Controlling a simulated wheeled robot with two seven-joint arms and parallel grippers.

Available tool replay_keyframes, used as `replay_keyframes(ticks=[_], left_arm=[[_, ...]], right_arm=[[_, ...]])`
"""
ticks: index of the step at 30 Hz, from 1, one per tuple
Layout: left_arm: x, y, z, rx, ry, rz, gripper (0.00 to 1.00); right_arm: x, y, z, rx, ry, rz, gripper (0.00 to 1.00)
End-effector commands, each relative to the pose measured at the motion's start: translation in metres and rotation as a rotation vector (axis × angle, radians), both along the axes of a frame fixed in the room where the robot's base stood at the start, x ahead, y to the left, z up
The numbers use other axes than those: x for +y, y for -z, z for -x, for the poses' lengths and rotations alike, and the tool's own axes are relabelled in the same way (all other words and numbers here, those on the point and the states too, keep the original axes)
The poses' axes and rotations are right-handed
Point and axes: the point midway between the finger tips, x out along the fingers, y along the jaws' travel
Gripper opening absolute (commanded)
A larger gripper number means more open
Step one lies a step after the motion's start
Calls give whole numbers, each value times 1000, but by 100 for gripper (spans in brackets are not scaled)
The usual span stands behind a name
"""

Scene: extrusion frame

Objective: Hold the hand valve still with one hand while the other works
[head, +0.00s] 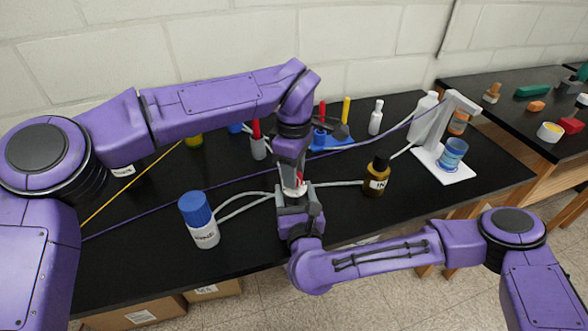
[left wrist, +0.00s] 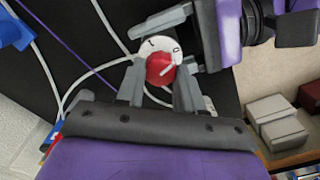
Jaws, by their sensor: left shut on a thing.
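The hand valve shows in the left wrist view as a white marked dial with a red knob (left wrist: 160,69). In the head view a bit of its red and white (head: 300,183) shows between my two grippers, the rest hidden. My left gripper (head: 292,178) comes down from above, its fingers (left wrist: 160,88) shut on the red knob. My right gripper (head: 297,200) comes from the near side, its grey fingers on either side of the dial. I cannot tell whether they touch the valve body. Pale tubes (head: 245,205) run from the valve area to both sides.
A blue-capped white bottle (head: 205,232) stands left of the grippers. A brown bottle (head: 377,180) stands to the right. A white stand with a blue jar (head: 453,153) is farther right. A blue tool holder (head: 330,140) sits behind. The black bench's front left is clear.

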Motion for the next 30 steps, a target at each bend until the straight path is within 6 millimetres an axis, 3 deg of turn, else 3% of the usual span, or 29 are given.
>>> replay_keyframes(ticks=[12,30], left_arm=[[0,-1,-1,-4,233,1,6],[0,-1,-1,-4,286,1,6]], right_arm=[[0,2,1,4,-1,3,30],[0,2,1,4,-1,2,30]])
